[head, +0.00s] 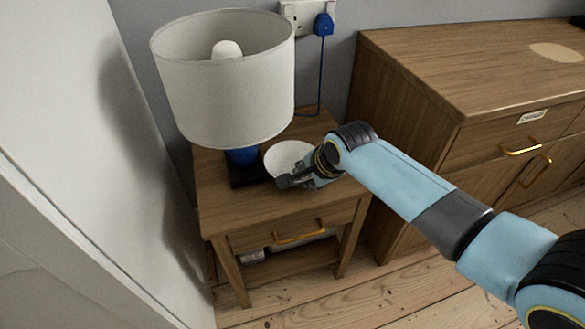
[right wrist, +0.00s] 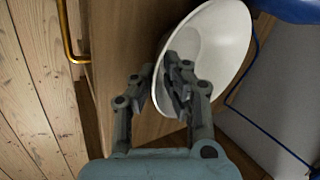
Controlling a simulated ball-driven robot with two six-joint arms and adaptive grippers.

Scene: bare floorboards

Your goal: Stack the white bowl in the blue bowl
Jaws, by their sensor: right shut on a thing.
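The white bowl (head: 287,155) is at the small bedside table, right of the lamp's base. My right gripper (head: 290,182) is at the bowl's near edge. In the right wrist view, the white bowl (right wrist: 222,45) shows its hollow side, and its rim passes between the fingers of my right gripper (right wrist: 158,80), which is shut on it. Whether the bowl touches the tabletop I cannot tell. My left gripper is not in view.
The lamp (head: 220,90) with a wide white shade and blue base stands close left of the bowl on the bedside table (head: 220,205). A blue cord (head: 321,75) runs down the wall behind. A taller wooden cabinet (head: 470,60) stands right. A white panel (head: 60,130) is at left.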

